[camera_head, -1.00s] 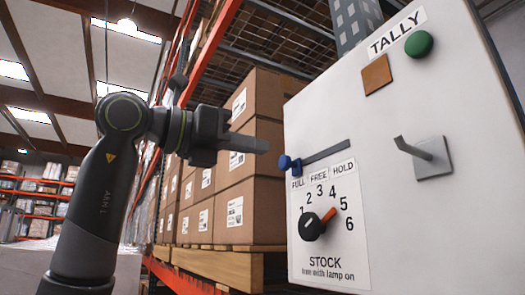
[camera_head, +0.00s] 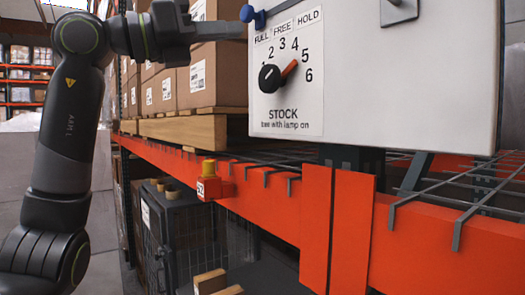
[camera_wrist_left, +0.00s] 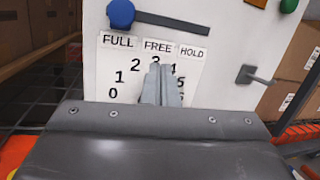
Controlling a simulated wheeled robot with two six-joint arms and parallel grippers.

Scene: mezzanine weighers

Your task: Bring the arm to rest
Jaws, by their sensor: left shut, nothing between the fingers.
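My left gripper (camera_head: 232,30) is shut and empty, at the left of the white board (camera_head: 405,85), close to the blue slider knob (camera_head: 253,16) in the head view. In the left wrist view its shut fingers (camera_wrist_left: 160,85) stand in front of the number dial and hide part of it. The slider knob (camera_wrist_left: 121,13) sits at the left end of its slot, above FULL. The black rotary knob (camera_head: 269,79) has a red pointer aimed toward 5. My right gripper is not in view.
Cardboard boxes (camera_head: 215,77) on a wooden pallet (camera_head: 188,131) stand behind my gripper. An orange rack beam (camera_head: 430,245) with wire mesh runs below the board. A small red box with a yellow button (camera_head: 208,183) sits on the beam. A grey hook (camera_wrist_left: 254,76) projects from the board.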

